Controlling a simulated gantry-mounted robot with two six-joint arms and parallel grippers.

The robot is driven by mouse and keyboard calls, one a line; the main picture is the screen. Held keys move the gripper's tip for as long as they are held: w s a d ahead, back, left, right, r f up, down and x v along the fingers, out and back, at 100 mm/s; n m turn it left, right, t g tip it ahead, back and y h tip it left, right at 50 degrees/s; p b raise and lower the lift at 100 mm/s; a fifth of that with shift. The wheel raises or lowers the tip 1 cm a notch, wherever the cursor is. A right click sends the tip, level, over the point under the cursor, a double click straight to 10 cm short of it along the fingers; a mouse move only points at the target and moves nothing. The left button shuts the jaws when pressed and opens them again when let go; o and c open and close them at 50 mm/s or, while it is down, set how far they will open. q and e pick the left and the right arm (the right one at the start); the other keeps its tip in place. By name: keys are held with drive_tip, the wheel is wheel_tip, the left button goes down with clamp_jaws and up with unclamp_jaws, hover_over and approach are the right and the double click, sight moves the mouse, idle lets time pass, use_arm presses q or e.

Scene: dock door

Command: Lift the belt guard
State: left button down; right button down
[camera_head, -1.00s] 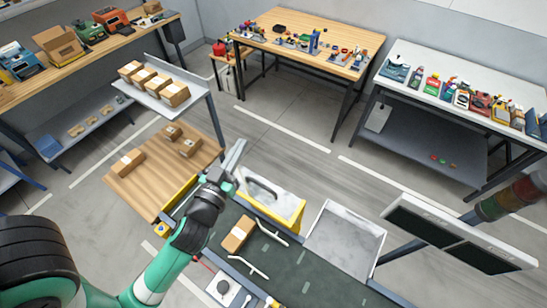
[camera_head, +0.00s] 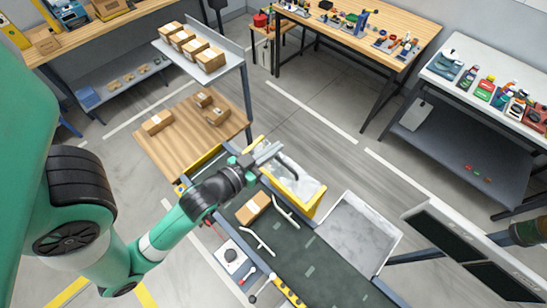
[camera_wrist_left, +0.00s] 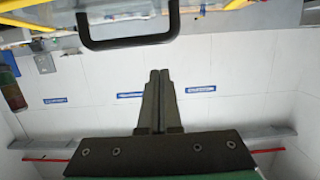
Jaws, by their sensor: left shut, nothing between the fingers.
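Part of the guard is hidden behind my gripper in the head view. My right gripper is not in view.
A cardboard box (camera_head: 253,208) lies on the dark belt (camera_head: 310,262) beside white rails. A grey tray (camera_head: 352,232) stands to the right of the guard. A wooden table (camera_head: 180,150) with small boxes is to the left. A control panel (camera_head: 232,257) sits in front.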

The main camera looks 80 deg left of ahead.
sight(274, 165)
use_arm(q)
drive_tip(key=x, duration=0.3)
drive_tip(key=shift+w+a+r+p, duration=0.1)
drive_tip(key=shift+w+r+p, duration=0.05)
drive_tip(key=shift+p, duration=0.25)
drive_tip(key=shift+s+d+f, duration=0.25)
drive_tip(key=shift+s+f, duration=0.2)
drive_tip(key=shift+f, duration=0.05)
drive_tip(key=shift+s+d+f, duration=0.3)
drive_tip(key=shift+s+f, duration=0.15)
drive_tip(key=shift+f, duration=0.05)
drive_tip(key=shift+s+d+f, duration=0.3)
drive_tip(key=shift+s+f, duration=0.1)
drive_tip(key=shift+s, duration=0.1)
drive_tip(key=shift+b, duration=0.35)
